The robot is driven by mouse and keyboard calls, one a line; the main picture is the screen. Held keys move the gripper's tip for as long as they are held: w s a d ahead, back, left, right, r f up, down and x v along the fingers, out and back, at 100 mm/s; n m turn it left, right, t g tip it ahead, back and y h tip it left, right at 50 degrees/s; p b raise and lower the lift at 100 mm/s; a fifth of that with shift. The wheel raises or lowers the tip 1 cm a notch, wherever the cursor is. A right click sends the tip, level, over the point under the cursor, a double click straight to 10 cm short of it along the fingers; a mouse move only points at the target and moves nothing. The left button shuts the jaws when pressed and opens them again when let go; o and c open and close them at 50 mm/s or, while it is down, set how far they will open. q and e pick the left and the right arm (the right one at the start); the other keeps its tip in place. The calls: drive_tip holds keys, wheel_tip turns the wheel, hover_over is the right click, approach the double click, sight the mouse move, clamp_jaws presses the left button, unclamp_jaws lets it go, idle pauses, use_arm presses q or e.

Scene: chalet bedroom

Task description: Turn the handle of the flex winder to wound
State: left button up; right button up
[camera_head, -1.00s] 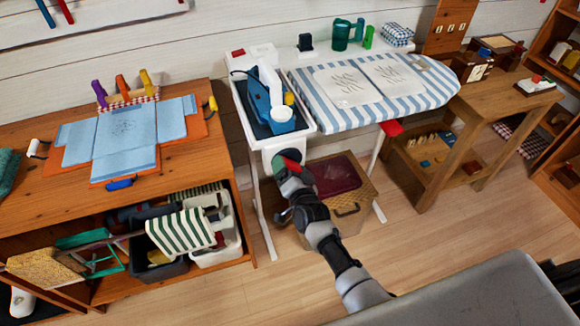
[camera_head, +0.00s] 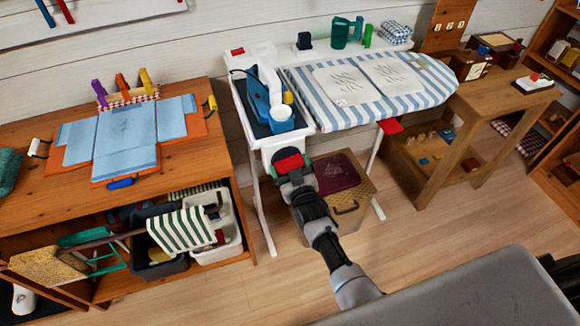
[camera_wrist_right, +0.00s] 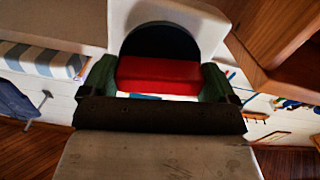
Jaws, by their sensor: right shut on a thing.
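The flex winder is a white housing (camera_wrist_right: 205,20) with a dark round disc (camera_wrist_right: 160,42) under the front end of the iron station. Its red handle (camera_wrist_right: 158,76) lies crosswise in front of the disc in the right wrist view. My right gripper (camera_wrist_right: 157,84) has its green-padded fingers on both ends of the red handle and is shut on it. In the head view the red handle (camera_head: 289,164) shows at the tip of my right gripper (camera_head: 292,168), which hides most of the disc. My left gripper is not in view.
A blue iron (camera_head: 258,98) stands above the winder beside a striped ironing board (camera_head: 331,117). A wooden box (camera_head: 361,190) stands on the floor behind my right arm. A wooden shelf unit (camera_head: 225,150) is at left. Open floor lies in front.

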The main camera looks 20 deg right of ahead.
drive_tip(key=n, duration=0.3)
drive_tip(key=shift+f, duration=0.2)
drive_tip(key=n+b, duration=0.1)
drive_tip(key=n, duration=0.2)
drive_tip(key=shift+n, duration=0.3)
drive_tip(key=n+b, duration=0.2)
drive_tip(key=n, duration=0.4)
drive_tip(key=n+b, duration=0.2)
drive_tip(key=n, duration=0.2)
drive_tip(key=shift+d+n, duration=0.1)
drive_tip(key=shift+n, duration=0.3)
drive_tip(key=n+b, duration=0.2)
drive_tip(key=n, duration=0.1)
drive_tip(key=shift+r+n, duration=0.1)
drive_tip(key=shift+n, duration=0.2)
drive_tip(key=n, duration=0.2)
drive_tip(key=shift+n+b, duration=0.3)
drive_tip(key=shift+b, duration=0.1)
drive_tip(key=shift+r+n, duration=0.15)
drive_tip(key=shift+n, duration=1.45)
